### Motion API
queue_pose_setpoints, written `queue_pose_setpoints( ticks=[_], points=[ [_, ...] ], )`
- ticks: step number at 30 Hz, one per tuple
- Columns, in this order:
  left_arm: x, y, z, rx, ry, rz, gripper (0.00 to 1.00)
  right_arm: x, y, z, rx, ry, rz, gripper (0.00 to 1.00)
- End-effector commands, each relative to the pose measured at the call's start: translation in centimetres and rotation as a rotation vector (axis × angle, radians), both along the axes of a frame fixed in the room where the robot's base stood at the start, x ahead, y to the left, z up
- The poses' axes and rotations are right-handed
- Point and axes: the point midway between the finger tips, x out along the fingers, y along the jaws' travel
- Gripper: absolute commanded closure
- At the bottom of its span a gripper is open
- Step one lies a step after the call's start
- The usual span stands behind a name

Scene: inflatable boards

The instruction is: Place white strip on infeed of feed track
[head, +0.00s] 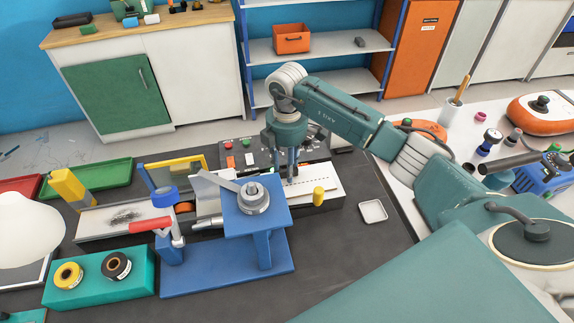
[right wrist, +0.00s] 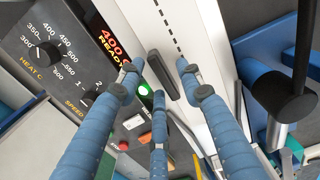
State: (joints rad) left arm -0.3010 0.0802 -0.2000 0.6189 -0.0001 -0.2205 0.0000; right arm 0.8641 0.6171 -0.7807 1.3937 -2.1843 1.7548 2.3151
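The white strip (head: 318,183), marked with a dashed line, lies flat along the right end of the long feed track (head: 92,227) in the head view. It also shows in the right wrist view (right wrist: 171,24), running down from the top. My right gripper (head: 291,176) points straight down over the strip's left part, hiding some of it. In the right wrist view its blue fingers (right wrist: 158,72) are spread, with a dark rounded bar (right wrist: 162,80) visible between their tips. I see nothing clamped; fingertip contact with the strip is unclear. My left gripper is not in view.
A control panel (head: 240,150) with buttons and a lit display stands behind the track. A blue stand (head: 258,222) is in front, near the gripper.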

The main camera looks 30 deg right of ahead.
Motion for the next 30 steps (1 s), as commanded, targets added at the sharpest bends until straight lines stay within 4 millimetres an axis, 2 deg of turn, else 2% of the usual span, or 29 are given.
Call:
queue_pose_setpoints(
  ticks=[5,8,16,21,25,30],
  points=[
    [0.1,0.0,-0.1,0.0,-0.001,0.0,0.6,0.1,0.0,0.6,-0.001,-0.002,0.0,0.64],
    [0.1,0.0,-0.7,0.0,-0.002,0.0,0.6,0.2,-0.1,2.0,-0.001,-0.005,-0.001,0.64],
    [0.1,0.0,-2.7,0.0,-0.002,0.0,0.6,0.2,0.0,7.8,0.0,-0.007,0.001,0.64],
    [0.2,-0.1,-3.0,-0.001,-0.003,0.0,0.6,0.2,-0.1,10.9,-0.001,-0.005,-0.001,0.64],
    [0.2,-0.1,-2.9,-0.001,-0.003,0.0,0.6,0.1,-0.1,12.0,-0.001,-0.002,-0.001,0.64],
    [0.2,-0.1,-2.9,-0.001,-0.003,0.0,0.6,0.1,-0.1,12.3,-0.001,0.0,-0.001,0.64]
  ],
)
